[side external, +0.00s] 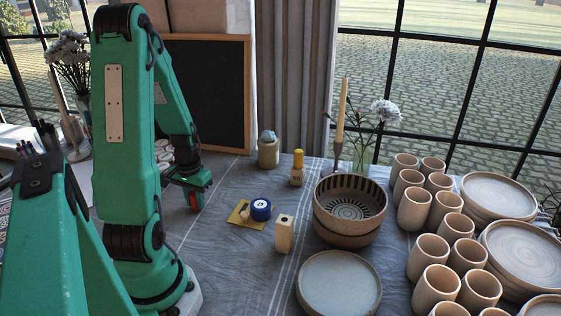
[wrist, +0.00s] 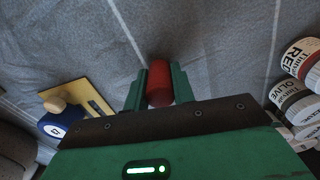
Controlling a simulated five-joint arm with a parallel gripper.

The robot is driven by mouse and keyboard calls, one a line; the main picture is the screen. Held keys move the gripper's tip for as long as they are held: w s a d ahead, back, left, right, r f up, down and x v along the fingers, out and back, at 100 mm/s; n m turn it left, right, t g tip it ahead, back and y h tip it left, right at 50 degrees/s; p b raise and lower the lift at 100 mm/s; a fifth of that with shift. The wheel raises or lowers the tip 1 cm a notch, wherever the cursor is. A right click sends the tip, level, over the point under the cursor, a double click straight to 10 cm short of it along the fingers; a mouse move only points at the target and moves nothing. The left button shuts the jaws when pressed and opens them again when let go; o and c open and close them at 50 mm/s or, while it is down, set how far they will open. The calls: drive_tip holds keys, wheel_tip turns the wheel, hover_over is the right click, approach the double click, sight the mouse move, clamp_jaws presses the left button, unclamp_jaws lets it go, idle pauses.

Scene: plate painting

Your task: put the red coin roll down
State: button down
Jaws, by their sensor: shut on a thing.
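The red coin roll (wrist: 159,84) is held upright or nearly so between the two green fingers of my gripper (wrist: 160,88) in the wrist view. In the side external view the roll (side external: 195,198) shows as a small red shape at the tip of my gripper (side external: 194,190), left of the yellow card. My gripper is shut on the roll. The roll is close to the grey tablecloth (side external: 230,260); I cannot tell whether it touches it. Part of the roll is hidden by the gripper.
A yellow card (side external: 240,214) and a blue round object (side external: 261,209) lie right of my gripper. A wooden block (side external: 284,233), a bowl (side external: 349,205) and a plate (side external: 339,284) stand farther right. Paint jars labelled red (wrist: 298,56) and olive (wrist: 292,98) are at the wrist view's right. Cloth ahead is clear.

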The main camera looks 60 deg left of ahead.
sight(193, 192)
drive_tip(key=shift+f, duration=0.15)
drive_tip(key=c, duration=1.2)
unclamp_jaws()
drive_tip(key=shift+o, duration=0.2)
drive_tip(key=shift+r, duration=6.2)
